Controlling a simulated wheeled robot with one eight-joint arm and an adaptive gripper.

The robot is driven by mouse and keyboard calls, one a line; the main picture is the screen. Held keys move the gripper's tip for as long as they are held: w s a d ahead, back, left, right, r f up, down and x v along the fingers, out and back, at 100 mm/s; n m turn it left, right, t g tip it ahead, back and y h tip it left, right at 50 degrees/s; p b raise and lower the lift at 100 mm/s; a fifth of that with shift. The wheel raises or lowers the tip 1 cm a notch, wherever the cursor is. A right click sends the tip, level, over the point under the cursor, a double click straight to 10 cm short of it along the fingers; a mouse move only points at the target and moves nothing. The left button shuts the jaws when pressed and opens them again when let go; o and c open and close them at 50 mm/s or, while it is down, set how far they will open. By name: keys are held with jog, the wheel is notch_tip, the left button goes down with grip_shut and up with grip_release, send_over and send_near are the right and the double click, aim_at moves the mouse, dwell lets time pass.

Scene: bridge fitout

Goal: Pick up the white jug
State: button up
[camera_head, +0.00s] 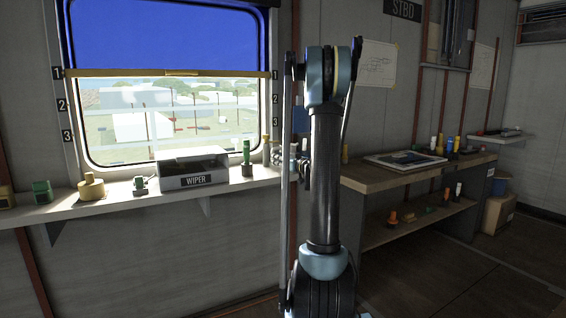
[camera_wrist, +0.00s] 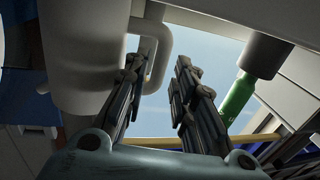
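The white jug (camera_wrist: 85,50) fills the upper left of the wrist view, with its looped handle (camera_wrist: 160,45) on its right side. My gripper (camera_wrist: 160,70) is open, its two dark fingers apart. The left finger overlaps the jug's side and part of the handle, and the handle's curve reaches into the gap between the fingers. I cannot tell whether a finger touches it. In the head view my arm stands in front of the shelf's right end, and I cannot make out the jug or the gripper clearly there.
The window shelf (camera_head: 110,212) holds the WIPER box (camera_head: 195,172), a green item on a dark base (camera_head: 246,155) and a yellow fitting (camera_head: 91,188). The green item also shows close to the right finger in the wrist view (camera_wrist: 238,98). A wooden workbench (camera_head: 375,181) stands on the right.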

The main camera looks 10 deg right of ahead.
jog(key=x, duration=0.4)
jog(key=shift+w+a+f, duration=0.1)
jog(key=shift+w+a, duration=0.15)
jog(key=shift+w, duration=0.1)
grip_shut()
jog(key=shift+r, duration=4.9)
jog(key=shift+r, duration=0.1)
